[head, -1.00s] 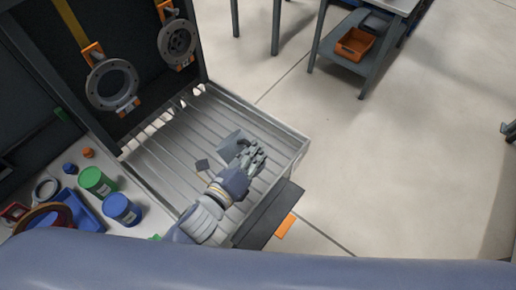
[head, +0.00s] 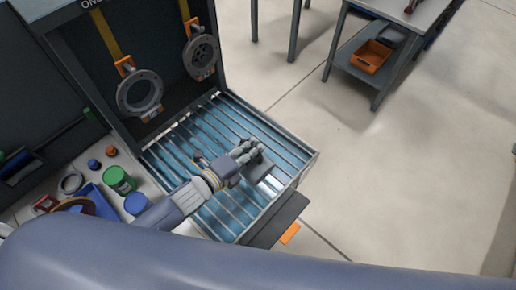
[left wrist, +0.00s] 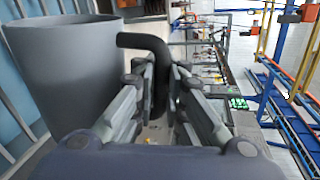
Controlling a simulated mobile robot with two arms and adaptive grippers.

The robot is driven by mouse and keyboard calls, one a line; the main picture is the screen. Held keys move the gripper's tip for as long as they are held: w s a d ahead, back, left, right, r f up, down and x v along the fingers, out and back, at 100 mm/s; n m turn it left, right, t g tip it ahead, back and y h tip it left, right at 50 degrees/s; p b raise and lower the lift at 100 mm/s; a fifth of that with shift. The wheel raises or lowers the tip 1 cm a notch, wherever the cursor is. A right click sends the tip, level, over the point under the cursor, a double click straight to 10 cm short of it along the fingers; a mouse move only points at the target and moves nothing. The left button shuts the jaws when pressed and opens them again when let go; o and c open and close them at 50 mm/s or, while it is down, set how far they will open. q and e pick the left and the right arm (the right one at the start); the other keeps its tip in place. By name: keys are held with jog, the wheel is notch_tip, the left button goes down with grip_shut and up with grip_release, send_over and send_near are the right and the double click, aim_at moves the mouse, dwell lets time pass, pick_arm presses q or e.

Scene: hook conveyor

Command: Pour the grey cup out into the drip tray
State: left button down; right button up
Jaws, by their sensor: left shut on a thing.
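The grey cup (left wrist: 65,75) fills the left of the left wrist view, with its dark curved handle (left wrist: 152,45) between my fingers. My left gripper (left wrist: 162,75) is shut on that handle. In the head view my left gripper (head: 254,152) is over the drip tray (head: 303,168), and the cup (head: 260,169) shows only partly beside the fingers. The tray's slats lie to the left of the cup in the wrist view, so the cup looks tipped onto its side. Blue liquid shows between the slats. The cup's inside is hidden.
A green tub (head: 119,180) and a blue tub (head: 136,204) stand on the bench left of the tray. Round metal parts (head: 140,92) hang on orange hooks behind the tray. A grey table (head: 372,68) with an orange bin (head: 371,57) stands at upper right. Open floor lies right.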

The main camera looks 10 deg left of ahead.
pick_arm(q)
jog(key=shift+w+a+r+n+h+p, duration=0.2)
jog(key=shift+w+a+r+n+p, duration=0.2)
jog(key=shift+w+a+n, duration=0.15)
jog(key=shift+w+a+r+n+h+p, duration=0.2)
jog(key=shift+w+a+r+n+p, duration=0.2)
jog(key=shift+a, duration=0.2)
jog(key=shift+s, duration=0.1)
dwell(5.3)
